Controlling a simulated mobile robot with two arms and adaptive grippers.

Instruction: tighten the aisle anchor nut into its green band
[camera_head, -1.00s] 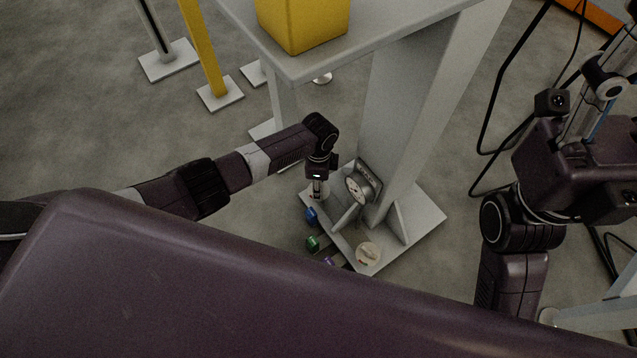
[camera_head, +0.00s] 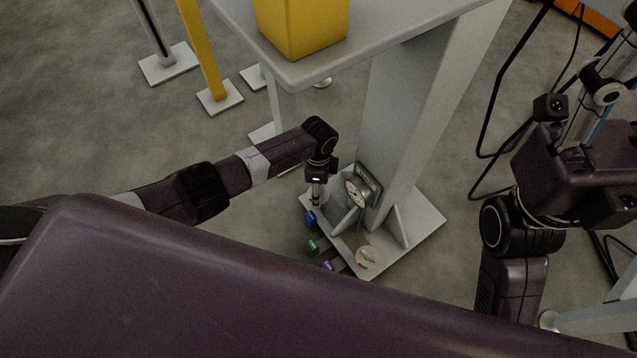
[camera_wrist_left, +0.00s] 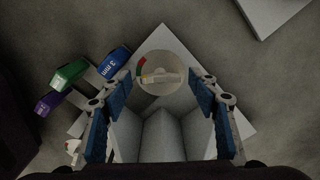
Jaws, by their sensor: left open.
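My left gripper (camera_head: 318,199) points down over the left corner of the column's pale base plate (camera_head: 427,213). In the left wrist view the gripper (camera_wrist_left: 162,100) is open, with blue pads apart and nothing between them. Ahead of the pads lies a round pale dial (camera_wrist_left: 172,62) with a green and red band on its left edge. A pale bar-like piece (camera_wrist_left: 160,77) lies across its middle, probably the nut; its exact shape is unclear. In the head view my gripper mostly hides this dial. A second round dial (camera_head: 368,258) sits at the plate's front corner.
Blue (camera_head: 310,219), green (camera_head: 313,247) and purple (camera_head: 328,265) tags stand along the plate's left edge; the blue one (camera_wrist_left: 115,62) reads "3 mm".

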